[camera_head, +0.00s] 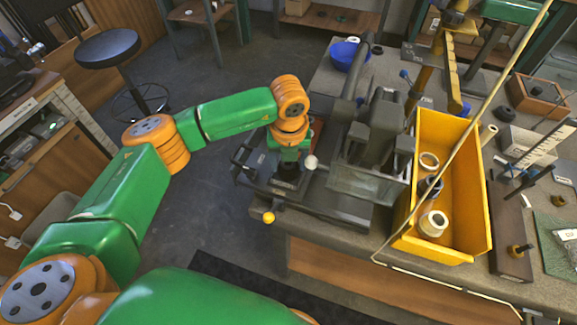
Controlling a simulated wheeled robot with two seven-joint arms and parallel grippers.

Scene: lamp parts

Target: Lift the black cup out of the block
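My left arm reaches in from the left, and its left gripper (288,178) points down over the dark machine on the near left end of the bench. The gripper is small and dark against dark metal, so I cannot tell whether its fingers are open or shut, or whether they hold anything. I cannot pick out the black cup or its block for certain; they may be hidden at the gripper or blend into the dark metal there. My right gripper is not in view.
The dark machine (375,150) rises just right of the gripper, with a yellow knob (268,217) and a white knob (311,162) nearby. A yellow bin (466,190) holds several ring-shaped parts. A blue bowl (345,55) stands behind.

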